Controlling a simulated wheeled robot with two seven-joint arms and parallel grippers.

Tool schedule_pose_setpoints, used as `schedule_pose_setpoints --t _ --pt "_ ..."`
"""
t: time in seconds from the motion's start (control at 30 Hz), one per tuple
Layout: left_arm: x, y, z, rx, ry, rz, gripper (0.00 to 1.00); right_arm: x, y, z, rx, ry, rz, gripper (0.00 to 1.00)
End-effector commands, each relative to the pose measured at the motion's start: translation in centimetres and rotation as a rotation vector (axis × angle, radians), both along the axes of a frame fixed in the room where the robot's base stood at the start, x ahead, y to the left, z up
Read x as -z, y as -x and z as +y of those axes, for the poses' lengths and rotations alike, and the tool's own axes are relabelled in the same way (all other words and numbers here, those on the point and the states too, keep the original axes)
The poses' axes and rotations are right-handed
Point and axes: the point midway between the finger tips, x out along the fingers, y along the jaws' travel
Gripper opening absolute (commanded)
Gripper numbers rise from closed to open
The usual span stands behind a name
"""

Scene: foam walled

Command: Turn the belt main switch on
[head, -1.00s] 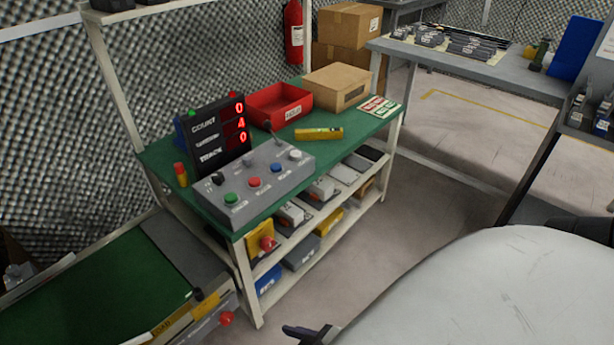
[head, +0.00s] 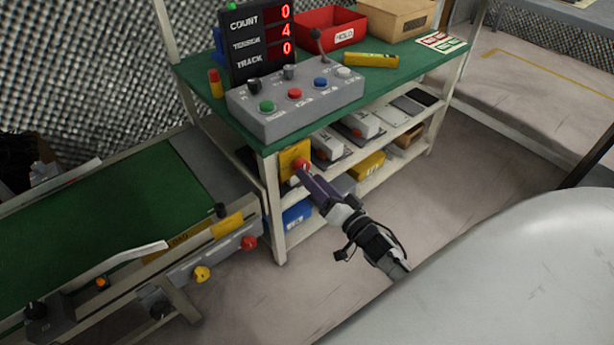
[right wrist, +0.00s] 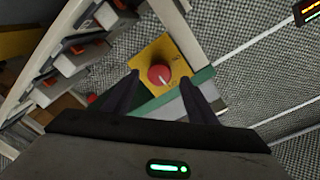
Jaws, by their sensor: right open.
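The belt main switch is a yellow plate (head: 287,155) with a red knob (head: 301,165) at the near front corner of the green bench. In the right wrist view the red knob (right wrist: 159,75) sits on its yellow plate (right wrist: 177,52), with a white mark on the knob. My right gripper (head: 305,176) is open in front of the switch. In the right wrist view its fingers (right wrist: 160,82) stand one on each side of the knob, with visible gaps; contact cannot be told. My left gripper is not in view.
A grey control box (head: 295,103) with several buttons and a display (head: 258,38) reading 0, 4, 0 stand on the bench top (head: 400,62). The lower shelves hold boxes. A green conveyor belt (head: 110,215) lies at left. The floor (head: 440,200) right of the bench is clear.

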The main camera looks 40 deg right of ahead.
Motion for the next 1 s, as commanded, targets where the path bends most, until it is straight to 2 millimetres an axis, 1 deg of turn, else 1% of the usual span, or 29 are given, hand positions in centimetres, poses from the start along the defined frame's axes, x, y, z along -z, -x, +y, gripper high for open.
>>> schedule_pose_setpoints --t 0.03,0.2,0.4,0.57,0.6,0.67,0.8,0.83,1.0 --pt "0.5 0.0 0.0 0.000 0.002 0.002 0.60 0.1 -1.0 0.0 0.001 0.001 -0.002 0.52" --pt "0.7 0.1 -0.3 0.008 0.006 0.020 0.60 0.1 -2.9 0.0 0.000 0.000 0.000 0.52" --pt "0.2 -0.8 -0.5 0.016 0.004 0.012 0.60 0.0 -3.5 0.0 0.000 0.002 0.001 0.52" --pt "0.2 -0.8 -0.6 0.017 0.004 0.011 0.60 0.0 -3.5 0.0 0.000 0.002 0.001 0.52" --pt "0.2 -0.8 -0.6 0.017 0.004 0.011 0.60 0.0 -3.5 0.0 0.000 0.002 0.001 0.49" --pt "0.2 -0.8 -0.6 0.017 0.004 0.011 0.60 0.0 -3.5 0.0 0.000 0.001 0.001 0.39" --pt "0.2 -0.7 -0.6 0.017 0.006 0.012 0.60 0.0 -3.4 0.0 0.000 0.001 0.001 0.15" --pt "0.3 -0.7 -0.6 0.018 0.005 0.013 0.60 0.0 -3.4 0.0 0.000 0.001 0.001 0.11" --pt "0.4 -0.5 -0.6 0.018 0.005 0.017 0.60 0.0 -3.4 0.0 0.001 0.008 0.001 0.11"
